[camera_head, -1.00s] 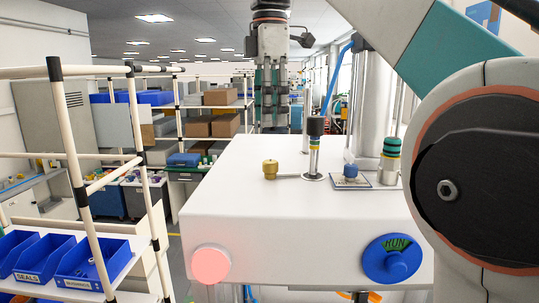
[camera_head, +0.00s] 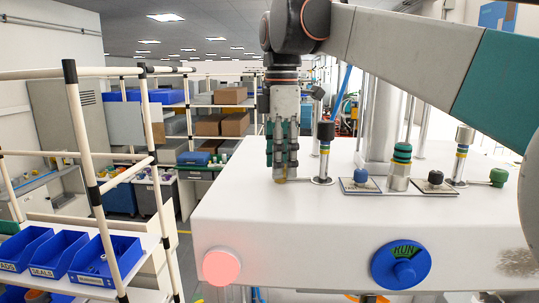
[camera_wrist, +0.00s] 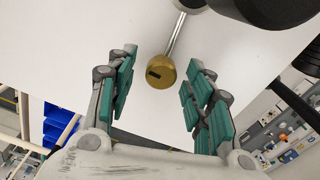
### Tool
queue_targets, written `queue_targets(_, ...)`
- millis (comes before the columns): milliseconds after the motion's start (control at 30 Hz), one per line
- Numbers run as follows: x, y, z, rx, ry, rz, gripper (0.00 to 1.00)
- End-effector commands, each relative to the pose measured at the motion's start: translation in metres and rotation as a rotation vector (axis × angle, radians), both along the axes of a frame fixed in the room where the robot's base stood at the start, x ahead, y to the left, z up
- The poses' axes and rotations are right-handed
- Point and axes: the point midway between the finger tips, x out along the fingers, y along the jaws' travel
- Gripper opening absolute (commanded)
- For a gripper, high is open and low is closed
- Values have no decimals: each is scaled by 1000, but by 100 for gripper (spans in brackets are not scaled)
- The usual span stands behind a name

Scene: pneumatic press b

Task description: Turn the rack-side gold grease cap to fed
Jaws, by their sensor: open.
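The gold grease cap (camera_wrist: 160,73) is a round knob with a dark slot mark on its face, at the end of a thin metal pipe in the wrist view. In the head view only a bit of the gold cap (camera_head: 280,180) shows below the fingers, at the left of the white press top. My gripper (camera_head: 282,172) points down over it with teal finger pads. In the wrist view my gripper (camera_wrist: 160,64) is open, with one finger on each side of the cap and gaps between. Whether the fingertips reach down to the cap's height is unclear.
A black-topped post (camera_head: 324,152) stands close right of the gripper. Further right are a blue knob (camera_head: 361,176), a green-topped fitting (camera_head: 401,165) and a green cap (camera_head: 498,177). A blue RUN dial (camera_head: 401,265) is on the front. The rack (camera_head: 82,150) stands left.

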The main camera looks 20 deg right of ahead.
Motion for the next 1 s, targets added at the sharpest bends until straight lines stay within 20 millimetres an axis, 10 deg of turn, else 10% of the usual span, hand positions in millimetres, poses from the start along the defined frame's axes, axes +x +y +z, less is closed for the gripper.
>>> queue_targets(100,-2,0,0,0,0,1,43)
queue_targets(300,-2,0,0,0,0,1,3)
queue_targets(1000,-1,0,0,-2,-1,-251,3)
